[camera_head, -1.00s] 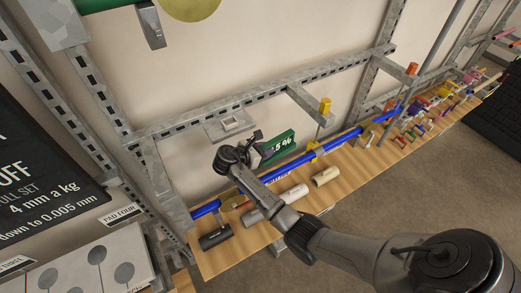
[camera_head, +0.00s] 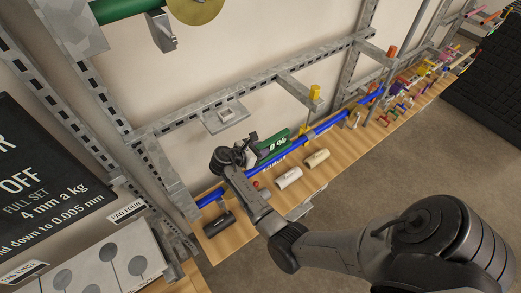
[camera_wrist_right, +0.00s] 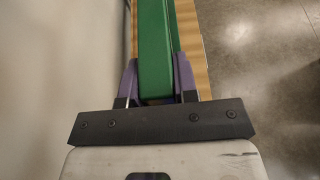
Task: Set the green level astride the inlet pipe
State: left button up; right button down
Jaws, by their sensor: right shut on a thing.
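The green level (camera_head: 273,145) has white lettering on its side and lies roughly along the blue inlet pipe (camera_head: 325,126), at its wall side. My right gripper (camera_head: 252,150) is shut on the level's near end. In the right wrist view the green level (camera_wrist_right: 157,45) runs away from me between the two purple fingers of my right gripper (camera_wrist_right: 157,78). The pipe is not visible in that view. I cannot tell whether the level touches the pipe or hangs just above it. My left gripper is not in view.
A yellow clamp part (camera_head: 314,93) and a metal frame rail (camera_head: 300,68) stand behind.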

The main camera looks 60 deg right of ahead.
jog(key=shift+f+b, duration=1.5)
jog(key=shift+b, duration=0.35)
jog(key=shift+f, duration=0.9)
jog(key=c, duration=0.8)
grip_release()
jog(key=b+v, duration=0.1)
jog(key=v, duration=0.5)
jog(key=shift+w+a, duration=0.1)
jog(key=shift+w+a+r, duration=0.2)
jog(key=shift+a+r, duration=0.15)
jog(key=shift+a, duration=0.25)
